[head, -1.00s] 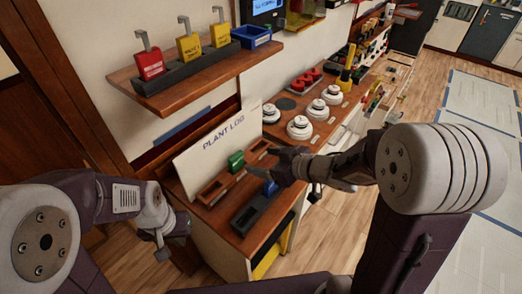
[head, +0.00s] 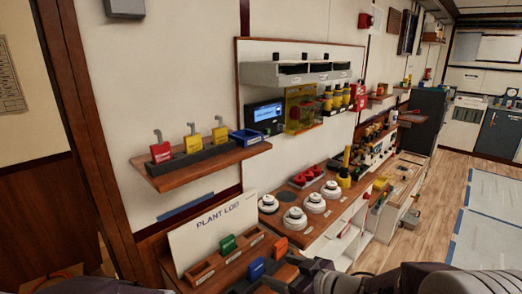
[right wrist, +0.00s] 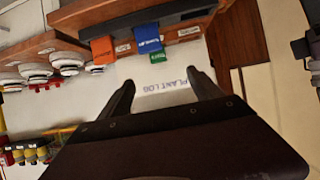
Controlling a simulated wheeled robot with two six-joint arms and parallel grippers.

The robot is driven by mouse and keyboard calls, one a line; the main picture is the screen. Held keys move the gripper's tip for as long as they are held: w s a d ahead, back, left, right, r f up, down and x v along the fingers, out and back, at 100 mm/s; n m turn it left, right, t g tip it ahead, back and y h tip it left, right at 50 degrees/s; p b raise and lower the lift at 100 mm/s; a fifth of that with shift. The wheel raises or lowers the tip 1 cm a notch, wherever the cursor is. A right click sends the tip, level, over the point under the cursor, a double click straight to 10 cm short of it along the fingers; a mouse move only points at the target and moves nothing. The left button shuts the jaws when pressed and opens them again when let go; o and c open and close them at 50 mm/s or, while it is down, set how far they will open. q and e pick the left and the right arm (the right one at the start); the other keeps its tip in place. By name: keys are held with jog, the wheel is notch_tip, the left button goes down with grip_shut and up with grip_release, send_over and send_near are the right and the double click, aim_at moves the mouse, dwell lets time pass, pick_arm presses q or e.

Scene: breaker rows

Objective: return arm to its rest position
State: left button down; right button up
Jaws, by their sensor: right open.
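My right gripper (head: 287,276) is low in the head view, cut by the bottom edge, in front of the plant log shelf. In the right wrist view its two fingers (right wrist: 163,92) are spread apart with nothing between them. Beyond them are the white PLANT LOG board (right wrist: 170,84) and a blue block (right wrist: 147,38), an orange block (right wrist: 102,48) and a green block (right wrist: 157,58). In the head view the green block (head: 228,243), blue block (head: 256,268) and orange block (head: 280,247) stand by the board. My left gripper is not in view.
A wall shelf (head: 200,168) holds red and yellow padlocks and a blue bin (head: 249,137). White round detectors (head: 295,218) sit on the bench to the right of the board.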

jog(key=d+f+m+g+h+p, duration=0.1)
jog(key=d+f+m+h, duration=0.4)
jog(key=d+m+h, duration=0.4)
jog(key=s+d+f+g, duration=0.1)
jog(key=s+f+g, duration=0.2)
jog(key=s, duration=0.4)
jog(key=s+d+f+g, duration=0.1)
jog(key=s+g, duration=0.3)
jog(key=s, duration=0.4)
jog(key=shift+d+f, duration=0.25)
jog(key=shift+f, duration=0.65)
